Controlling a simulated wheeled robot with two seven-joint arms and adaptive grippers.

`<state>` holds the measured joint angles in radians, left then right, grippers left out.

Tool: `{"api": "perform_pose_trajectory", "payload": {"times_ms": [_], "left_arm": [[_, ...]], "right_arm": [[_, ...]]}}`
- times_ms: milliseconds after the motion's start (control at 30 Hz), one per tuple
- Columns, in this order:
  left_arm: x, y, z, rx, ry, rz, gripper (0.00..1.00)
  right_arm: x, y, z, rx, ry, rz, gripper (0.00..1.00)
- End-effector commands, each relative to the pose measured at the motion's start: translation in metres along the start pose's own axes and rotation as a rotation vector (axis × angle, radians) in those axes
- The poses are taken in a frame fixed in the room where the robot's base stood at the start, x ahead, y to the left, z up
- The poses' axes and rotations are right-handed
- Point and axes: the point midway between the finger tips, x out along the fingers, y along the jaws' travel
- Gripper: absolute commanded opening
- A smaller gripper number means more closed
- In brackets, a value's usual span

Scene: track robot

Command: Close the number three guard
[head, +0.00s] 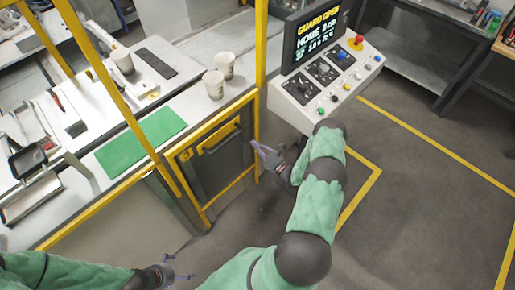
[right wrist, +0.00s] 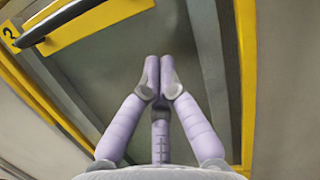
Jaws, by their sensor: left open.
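The guard (head: 215,172) is a dark grey panel in a yellow frame, below the worktop in the head view. The console screen (head: 316,33) reads "GUARD OPEN". My right gripper (head: 259,148) is at the guard's right edge, its fingers together and empty. In the right wrist view its fingertips (right wrist: 159,62) point at the grey panel (right wrist: 200,45), with the handle at upper left; contact is unclear. My left gripper (head: 182,275) is open and empty at the bottom.
A yellow post (head: 261,45) stands beside the guard. The control console (head: 325,80) is to the right of it. Paper cups (head: 214,84) and a green mat (head: 140,140) are on the worktop. The marked floor (head: 415,190) at right is clear.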

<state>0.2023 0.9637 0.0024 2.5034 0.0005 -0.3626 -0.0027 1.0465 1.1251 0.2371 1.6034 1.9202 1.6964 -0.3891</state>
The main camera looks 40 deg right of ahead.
Motion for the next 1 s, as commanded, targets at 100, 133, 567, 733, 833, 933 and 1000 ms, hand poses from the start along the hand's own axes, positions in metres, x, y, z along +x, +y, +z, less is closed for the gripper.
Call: {"api": "perform_pose_trajectory", "payload": {"times_ms": [100, 133, 567, 733, 833, 933, 1000], "left_arm": [[0.001, -0.001, 0.000, 0.000, 0.000, 0.000, 1.00], [0.002, -0.001, 0.000, 0.000, 0.000, 0.000, 1.00], [-0.002, 0.001, 0.000, 0.000, 0.000, 0.000, 1.00], [-0.003, 0.001, 0.000, 0.000, 0.000, 0.000, 1.00], [-0.003, 0.001, 0.000, 0.000, 0.000, 0.000, 1.00], [-0.002, 0.001, 0.000, 0.000, 0.000, 0.000, 1.00], [-0.002, 0.001, 0.000, 0.000, 0.000, 0.000, 1.00]], "right_arm": [[0.024, 0.001, 0.000, 0.001, -0.002, 0.003, 0.00], [0.030, 0.002, 0.000, 0.001, -0.003, 0.004, 0.00], [0.065, 0.001, 0.033, 0.002, 0.001, 0.001, 0.00], [0.067, 0.001, 0.039, 0.002, 0.001, 0.001, 0.00], [0.067, 0.001, 0.039, 0.002, 0.001, 0.001, 0.00], [0.067, 0.001, 0.039, 0.002, 0.001, 0.001, 0.00], [0.067, 0.001, 0.039, 0.002, 0.001, 0.001, 0.00]]}}
